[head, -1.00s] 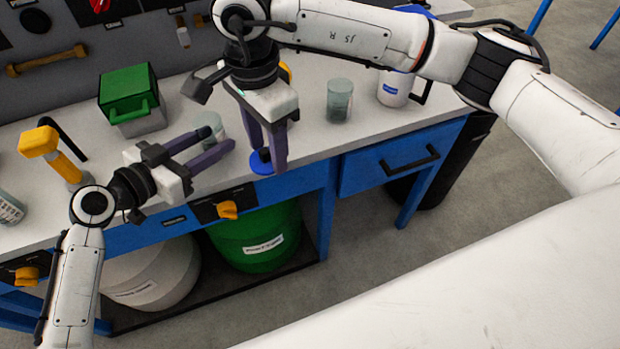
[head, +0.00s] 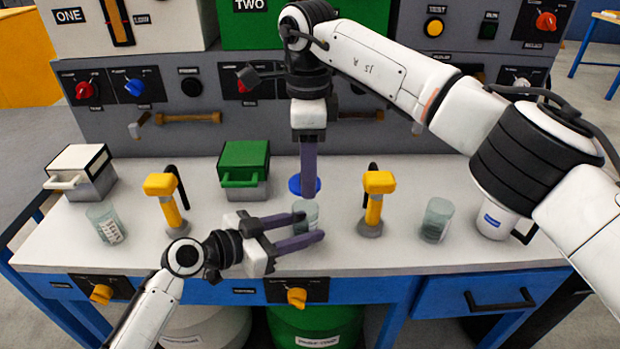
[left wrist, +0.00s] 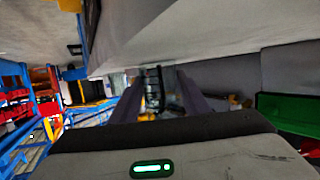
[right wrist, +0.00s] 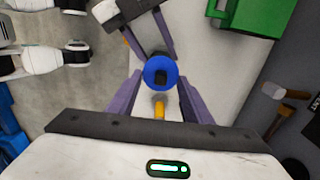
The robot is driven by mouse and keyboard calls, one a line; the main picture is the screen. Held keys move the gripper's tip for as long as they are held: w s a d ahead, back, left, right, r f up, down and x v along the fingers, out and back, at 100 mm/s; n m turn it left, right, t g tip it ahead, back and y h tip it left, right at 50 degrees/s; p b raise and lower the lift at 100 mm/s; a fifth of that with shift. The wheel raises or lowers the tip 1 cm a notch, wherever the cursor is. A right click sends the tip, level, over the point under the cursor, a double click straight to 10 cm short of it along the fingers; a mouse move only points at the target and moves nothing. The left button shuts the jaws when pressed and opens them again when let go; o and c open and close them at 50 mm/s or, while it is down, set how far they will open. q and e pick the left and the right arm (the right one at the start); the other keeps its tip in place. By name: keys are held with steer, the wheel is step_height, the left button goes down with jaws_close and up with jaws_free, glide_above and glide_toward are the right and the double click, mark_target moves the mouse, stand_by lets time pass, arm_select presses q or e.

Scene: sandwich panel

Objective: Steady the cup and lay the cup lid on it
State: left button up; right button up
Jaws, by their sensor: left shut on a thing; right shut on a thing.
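The clear cup (head: 306,207) stands on the bench near its front middle. My left gripper (head: 308,229) is shut on this cup, its fingers reaching in from the left. The round blue cup lid (head: 295,186) is held by my right gripper (head: 307,188), which points straight down from above. In the head view the lid appears just above and behind the cup's rim, apart from it. In the right wrist view the lid (right wrist: 160,64) sits between my right fingertips, with my left gripper (right wrist: 158,48) close by. The cup's lower part is hidden by my left fingers.
Yellow-headed taps (head: 162,186) (head: 378,184) stand on both sides. Other clear cups (head: 106,222) (head: 436,220) stand farther left and right. A green box (head: 244,165) and a white box (head: 78,170) are behind. A white mug (head: 494,222) is at the right.

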steer(key=shift+f, duration=2.6)
steer(key=shift+f, duration=0.1)
steer(key=o, duration=1.6)
steer(key=shift+r, duration=3.5)
